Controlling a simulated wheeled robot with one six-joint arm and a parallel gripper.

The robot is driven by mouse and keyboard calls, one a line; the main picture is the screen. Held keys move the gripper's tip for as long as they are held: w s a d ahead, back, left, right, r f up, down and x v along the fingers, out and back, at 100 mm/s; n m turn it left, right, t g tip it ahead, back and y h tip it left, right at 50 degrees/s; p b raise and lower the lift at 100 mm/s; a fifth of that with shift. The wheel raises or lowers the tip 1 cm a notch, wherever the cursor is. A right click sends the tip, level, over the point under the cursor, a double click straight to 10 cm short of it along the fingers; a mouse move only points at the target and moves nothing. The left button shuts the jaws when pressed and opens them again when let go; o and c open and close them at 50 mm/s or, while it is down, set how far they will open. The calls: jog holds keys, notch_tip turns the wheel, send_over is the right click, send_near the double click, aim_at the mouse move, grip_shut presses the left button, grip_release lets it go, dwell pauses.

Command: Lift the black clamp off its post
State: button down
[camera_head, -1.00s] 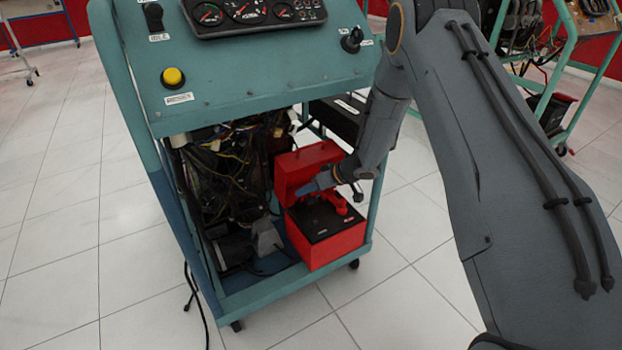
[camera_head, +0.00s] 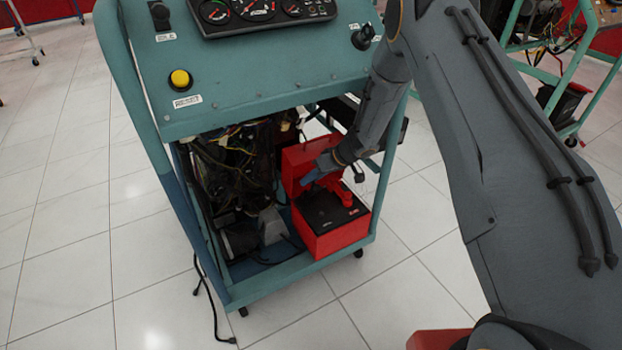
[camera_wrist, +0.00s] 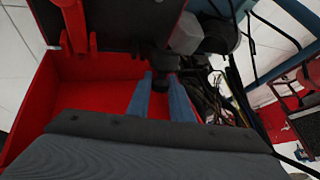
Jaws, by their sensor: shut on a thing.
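My gripper (camera_head: 308,180) has blue fingers and reaches into the red battery box (camera_head: 340,241) low in the teal trainer cart. In the wrist view the gripper (camera_wrist: 160,76) is shut on a small black thing, the black clamp (camera_wrist: 160,84), at the edge of the black battery top (camera_wrist: 105,22). The post under it is hidden, so I cannot tell whether the clamp still sits on it. In the head view the clamp is hidden by the fingers. A red clamp (camera_head: 346,197) stands on the battery top (camera_head: 325,210) to the right of my fingers.
The red lid (camera_head: 305,158) stands raised behind the battery. Wiring (camera_head: 235,170) and a grey block (camera_head: 271,225) are left of the box. The cart's control panel (camera_head: 255,70) overhangs above. Dark cables (camera_wrist: 275,30) run at the right in the wrist view.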

jog(key=c, duration=1.7)
grip_release()
jog(key=shift+w+d, duration=0.1)
jog(key=shift+d, duration=0.05)
jog(key=shift+o, duration=0.4)
jog(key=shift+r, duration=0.1)
jog(key=p+v, duration=0.1)
jog(key=v, duration=0.6)
jog(key=shift+s+r+p, duration=0.2)
jog(key=shift+r+p, duration=0.05)
jog(key=shift+p, duration=0.05)
